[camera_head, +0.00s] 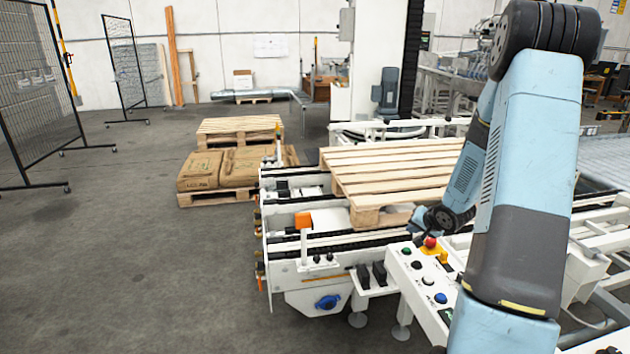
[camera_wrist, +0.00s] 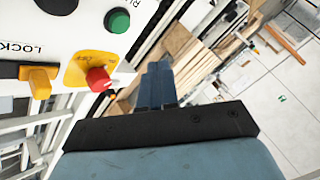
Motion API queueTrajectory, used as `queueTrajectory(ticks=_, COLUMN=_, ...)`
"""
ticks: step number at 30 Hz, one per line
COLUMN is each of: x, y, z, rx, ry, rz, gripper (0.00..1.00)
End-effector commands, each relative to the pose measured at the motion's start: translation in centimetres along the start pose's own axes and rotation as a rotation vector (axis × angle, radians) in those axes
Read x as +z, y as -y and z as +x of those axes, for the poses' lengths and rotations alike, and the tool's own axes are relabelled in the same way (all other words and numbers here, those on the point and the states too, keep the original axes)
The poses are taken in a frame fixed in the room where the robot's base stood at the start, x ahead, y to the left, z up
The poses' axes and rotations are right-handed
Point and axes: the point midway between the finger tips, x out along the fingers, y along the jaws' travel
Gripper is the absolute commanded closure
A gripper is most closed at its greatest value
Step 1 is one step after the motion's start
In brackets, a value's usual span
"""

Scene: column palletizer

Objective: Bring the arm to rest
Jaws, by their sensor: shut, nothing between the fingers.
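My arm comes down the right side of the head view, bent, with a dark wrist end low over the control panel (camera_head: 415,290). My gripper (camera_wrist: 158,75) shows in the wrist view with its two blue-grey fingers together, shut and empty. The panel's red button (camera_wrist: 98,78) on a yellow base is to the left of the fingers in the wrist view; it also shows in the head view (camera_head: 430,242) close to my wrist. I cannot tell the exact gap between fingers and panel. My fingers are hard to make out in the head view.
A green button (camera_wrist: 118,20) and a yellow switch (camera_wrist: 38,80) share the panel. A wooden pallet (camera_head: 385,170) lies on the white conveyor (camera_head: 290,270) behind it. The floor at left is free before mesh fences (camera_head: 38,90).

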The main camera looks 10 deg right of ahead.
Motion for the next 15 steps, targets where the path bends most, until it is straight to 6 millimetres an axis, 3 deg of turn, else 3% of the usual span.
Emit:
queueTrajectory(ticks=5, x=-1.1, y=1.8, z=-2.0, rx=0.051, ry=-0.022, rz=-0.066, gripper=1.0)
queueTrajectory(ticks=15, x=-2.9, y=7.3, z=-9.9, rx=0.223, ry=-0.067, rz=-0.245, gripper=1.0)
